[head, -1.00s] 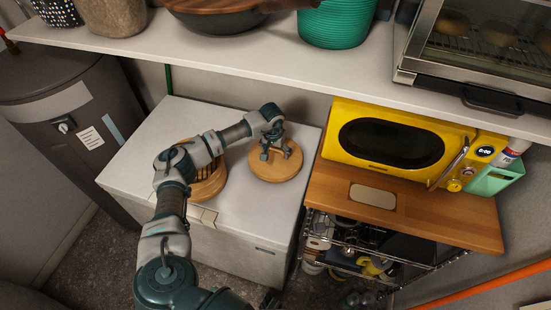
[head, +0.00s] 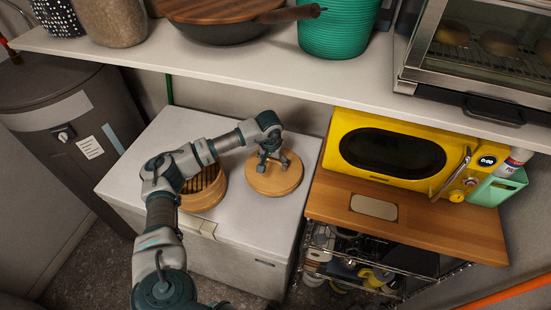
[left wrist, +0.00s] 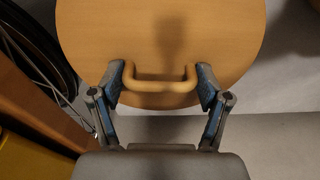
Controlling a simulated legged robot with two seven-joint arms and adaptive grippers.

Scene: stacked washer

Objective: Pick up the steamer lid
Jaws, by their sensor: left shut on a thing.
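The steamer lid (head: 274,177) is a round wooden disc with a handle on top. In the head view it is over the right part of the white chest's top. My left gripper (head: 266,163) is above it, fingers pointing down at its middle. In the left wrist view the lid (left wrist: 160,30) fills the upper middle, and my left gripper (left wrist: 161,84) is shut on its bar handle, one finger at each end. I cannot tell whether the lid touches the chest. The round wooden steamer base (head: 205,190) with slats stands to its left, partly hidden by my arm. My right gripper is not seen.
The white chest (head: 240,225) has bare top around the lid. A yellow microwave (head: 345,125) on a wooden board (head: 450,225) stands close at the right. A white shelf (head: 270,80) with a pan, a green basket (head: 338,28) and a toaster oven overhangs the back.

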